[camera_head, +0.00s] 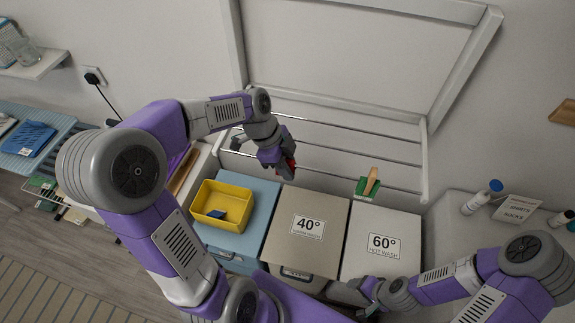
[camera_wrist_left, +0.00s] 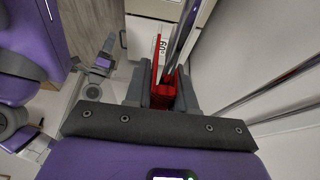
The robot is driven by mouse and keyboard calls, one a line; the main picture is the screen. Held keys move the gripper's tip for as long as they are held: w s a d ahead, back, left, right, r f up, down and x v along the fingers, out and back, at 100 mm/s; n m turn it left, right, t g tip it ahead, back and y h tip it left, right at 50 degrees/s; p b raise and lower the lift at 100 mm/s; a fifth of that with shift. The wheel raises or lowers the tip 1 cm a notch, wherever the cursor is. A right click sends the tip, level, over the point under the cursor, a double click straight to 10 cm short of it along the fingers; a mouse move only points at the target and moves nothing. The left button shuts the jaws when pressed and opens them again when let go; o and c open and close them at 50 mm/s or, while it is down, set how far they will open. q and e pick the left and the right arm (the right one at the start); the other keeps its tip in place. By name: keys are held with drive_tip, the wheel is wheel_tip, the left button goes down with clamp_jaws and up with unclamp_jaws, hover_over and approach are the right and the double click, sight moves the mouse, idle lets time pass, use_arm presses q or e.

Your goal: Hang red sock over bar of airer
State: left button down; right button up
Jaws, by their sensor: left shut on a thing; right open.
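The red sock (camera_head: 292,166) is mostly hidden by my left gripper (camera_head: 286,168) in the head view. In the left wrist view the red sock (camera_wrist_left: 165,88) is pinched between the two grey fingers of my left gripper (camera_wrist_left: 162,92). The airer (camera_head: 426,150) is a white wall frame with several thin metal bars. One bar (camera_wrist_left: 181,38) runs right up to the sock in the wrist view. I cannot tell whether the sock lies over it or beside it. My right gripper (camera_head: 368,296) is open, low in front of the 60° box, away from the airer.
Below the airer stand a blue box, a 40° box (camera_head: 306,228) and a 60° box (camera_head: 383,243). A yellow tray (camera_head: 205,215) with a dark blue item sits on the blue box. A green-based brush (camera_head: 369,186) stands near the lower bars. Bottles (camera_head: 476,203) stand at right.

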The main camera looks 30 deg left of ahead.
use_arm(q)
drive_tip(key=c, duration=0.9)
unclamp_jaws()
drive_tip(key=shift+o, duration=0.2)
drive_tip(key=v, duration=0.7)
drive_tip(key=shift+a+r, duration=0.15)
drive_tip(key=shift+r, duration=0.1)
